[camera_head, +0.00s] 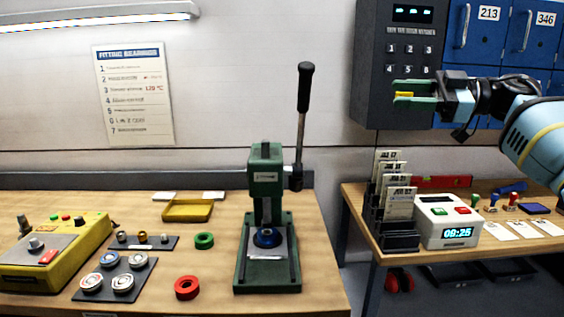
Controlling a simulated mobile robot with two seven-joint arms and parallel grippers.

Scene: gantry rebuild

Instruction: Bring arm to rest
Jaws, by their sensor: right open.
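My right arm (537,140) comes in from the right edge, raised over the right-hand table. Its gripper (396,95) has green fingers that point left, in front of the dark keypad cabinet. The fingers stand apart, so it is open. A small yellow patch shows between them; I cannot tell whether it is part of the gripper. No held object is clear. My left arm and left gripper are not in view.
A green lever press (266,180) stands on the left workbench (215,290), its lever upright. A yellow control box (55,255), bearings and rings lie left of it. A card rack (399,205) and clock device (447,222) stand below my gripper. A keypad cabinet (372,50) and blue lockers (483,35) are behind.

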